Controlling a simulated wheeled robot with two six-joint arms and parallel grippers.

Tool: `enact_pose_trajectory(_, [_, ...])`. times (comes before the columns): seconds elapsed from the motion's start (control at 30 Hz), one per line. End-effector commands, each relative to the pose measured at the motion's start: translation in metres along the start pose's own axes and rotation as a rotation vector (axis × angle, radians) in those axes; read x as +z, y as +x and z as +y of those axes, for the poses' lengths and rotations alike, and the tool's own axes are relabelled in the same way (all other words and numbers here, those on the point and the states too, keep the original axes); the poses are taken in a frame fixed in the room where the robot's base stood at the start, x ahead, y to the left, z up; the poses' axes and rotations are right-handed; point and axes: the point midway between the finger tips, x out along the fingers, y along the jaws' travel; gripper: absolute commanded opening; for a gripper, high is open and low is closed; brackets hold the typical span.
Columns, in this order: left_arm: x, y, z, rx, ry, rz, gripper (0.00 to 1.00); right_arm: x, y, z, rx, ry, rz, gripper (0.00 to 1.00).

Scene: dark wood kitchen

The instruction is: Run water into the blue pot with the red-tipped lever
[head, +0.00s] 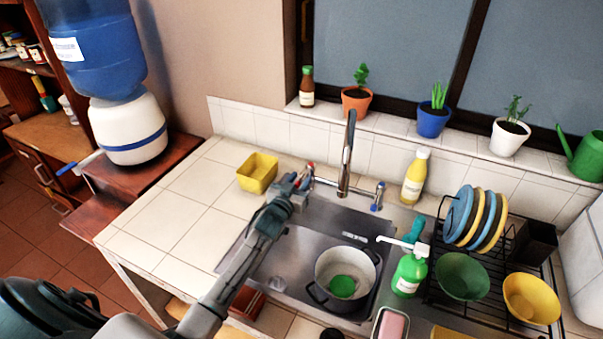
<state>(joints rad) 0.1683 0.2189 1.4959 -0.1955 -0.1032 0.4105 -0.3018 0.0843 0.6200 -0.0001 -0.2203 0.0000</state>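The pot (333,264) stands in the sink basin, with a pale inside and a dark outside and handles. A round green thing (342,286) lies in it. The tap spout (347,155) rises behind the basin, and no running water is visible. The red-tipped lever (309,169) is at the tap's left side, the blue-tipped lever (379,190) at its right. My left gripper (300,182) is right at the red-tipped lever; its fingers are small and overlap the lever, so I cannot tell whether they grip it. My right gripper is not in view.
A yellow square bowl (257,173) stands on the tiled counter left of my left gripper. A green soap bottle (411,270) and a dish rack (446,307) are right of the basin. A yellow bottle (414,177) stands behind. The left counter is mostly clear.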

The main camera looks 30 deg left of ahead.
Motion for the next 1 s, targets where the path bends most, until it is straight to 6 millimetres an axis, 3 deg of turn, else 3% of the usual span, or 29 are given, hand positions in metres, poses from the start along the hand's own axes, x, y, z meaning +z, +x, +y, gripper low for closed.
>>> enact_pose_trajectory(0.2, [-0.001,0.015,0.001,0.000,0.000,0.000,0.35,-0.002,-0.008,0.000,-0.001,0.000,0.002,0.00])
enact_pose_trajectory(0.5, [0.001,0.016,0.000,0.000,0.000,-0.001,0.35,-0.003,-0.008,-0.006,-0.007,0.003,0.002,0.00])
enact_pose_trajectory(0.7, [0.001,0.016,0.000,0.000,0.000,-0.001,0.00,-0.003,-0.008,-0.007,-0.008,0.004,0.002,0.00])
enact_pose_trajectory(1.0, [0.001,0.012,-0.003,0.000,0.002,0.001,0.00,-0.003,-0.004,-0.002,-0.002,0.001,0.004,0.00])
